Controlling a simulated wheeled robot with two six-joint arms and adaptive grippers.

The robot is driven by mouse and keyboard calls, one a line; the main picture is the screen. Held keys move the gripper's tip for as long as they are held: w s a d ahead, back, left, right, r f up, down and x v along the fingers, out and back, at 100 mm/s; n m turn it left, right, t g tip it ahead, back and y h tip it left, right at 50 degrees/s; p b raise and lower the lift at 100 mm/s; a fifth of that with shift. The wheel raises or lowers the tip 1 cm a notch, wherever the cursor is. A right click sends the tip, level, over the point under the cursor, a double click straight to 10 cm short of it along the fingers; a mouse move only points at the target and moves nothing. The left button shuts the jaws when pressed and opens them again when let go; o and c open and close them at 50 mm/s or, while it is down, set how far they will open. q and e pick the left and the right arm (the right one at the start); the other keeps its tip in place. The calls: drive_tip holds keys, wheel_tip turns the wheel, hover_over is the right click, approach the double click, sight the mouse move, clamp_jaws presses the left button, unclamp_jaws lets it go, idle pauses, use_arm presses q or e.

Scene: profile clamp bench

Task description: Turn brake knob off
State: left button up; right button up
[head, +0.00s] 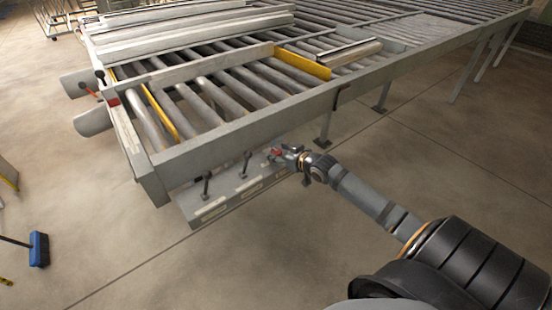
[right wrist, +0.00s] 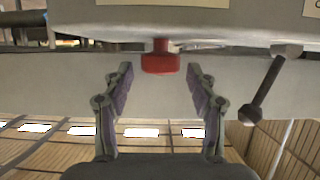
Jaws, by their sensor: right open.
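The red brake knob (right wrist: 160,58) shows in the right wrist view on the pale panel, at the upper middle between my fingertips. In the head view a small red spot at the panel's right end (head: 276,152) matches it, partly covered by my gripper. My right gripper (right wrist: 160,76) is open, with one finger on each side of the knob and a visible gap on both sides. It also shows in the head view (head: 289,153), at the front of the bench. I cannot tell how far the fingertips are from the panel. My left gripper is not in view.
A dark lever (right wrist: 262,90) hangs close to the right finger in the wrist view. Two dark levers (head: 206,184) (head: 246,162) stand along the grey panel (head: 232,192). The roller bench frame (head: 250,130) is just above. A blue broom (head: 39,249) lies on open floor.

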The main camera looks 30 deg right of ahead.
drive_tip(key=shift+x, duration=0.85)
drive_tip(key=shift+r, duration=0.1)
